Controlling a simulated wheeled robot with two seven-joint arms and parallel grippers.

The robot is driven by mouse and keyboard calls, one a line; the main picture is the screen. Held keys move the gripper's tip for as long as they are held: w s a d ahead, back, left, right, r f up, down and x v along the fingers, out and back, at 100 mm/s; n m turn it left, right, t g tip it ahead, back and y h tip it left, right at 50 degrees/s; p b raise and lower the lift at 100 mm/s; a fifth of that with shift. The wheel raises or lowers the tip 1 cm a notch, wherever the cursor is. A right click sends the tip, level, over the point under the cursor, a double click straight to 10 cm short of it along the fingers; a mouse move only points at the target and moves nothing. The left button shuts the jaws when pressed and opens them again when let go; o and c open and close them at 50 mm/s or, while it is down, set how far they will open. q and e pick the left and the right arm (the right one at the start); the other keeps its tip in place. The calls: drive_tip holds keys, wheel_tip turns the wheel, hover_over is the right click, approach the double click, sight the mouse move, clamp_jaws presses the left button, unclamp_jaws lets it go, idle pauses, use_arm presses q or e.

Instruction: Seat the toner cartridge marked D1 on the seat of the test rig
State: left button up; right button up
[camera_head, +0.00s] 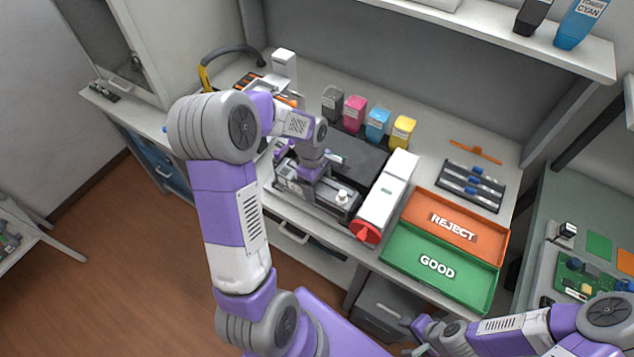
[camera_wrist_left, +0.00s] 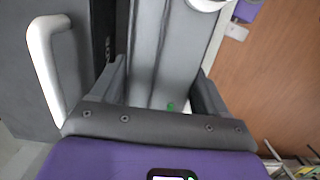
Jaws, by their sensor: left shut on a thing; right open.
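My left gripper (camera_head: 313,172) is over the dark test rig (camera_head: 328,205) in the middle of the bench. In the left wrist view its two fingers (camera_wrist_left: 160,88) are shut on a long grey body (camera_wrist_left: 148,50), which looks like a toner cartridge, with a small green spot near the palm. No D1 mark is readable, and the cartridge's far end is out of that view. In the head view my wrist hides the held thing and the seat, so I cannot tell whether they touch. My right gripper (camera_head: 410,333) is open and empty at the bottom, below the bench front.
Black, magenta, cyan and yellow toner bottles (camera_head: 354,113) stand behind. An orange REJECT tray (camera_head: 480,243) and green GOOD tray (camera_head: 400,258) lie to the right. A pale handle (camera_wrist_left: 45,60) is left of the fingers.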

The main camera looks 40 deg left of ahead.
use_arm(q)
drive_tip(key=shift+f, duration=0.35)
idle(0.8)
drive_tip(key=o, duration=1.6)
drive_tip(key=r, duration=0.5)
drive_tip(key=a+r, duration=0.1)
drive_tip(key=r, duration=0.1)
drive_tip(key=shift+r+p, duration=0.25)
drive_tip(key=shift+p, duration=0.15)
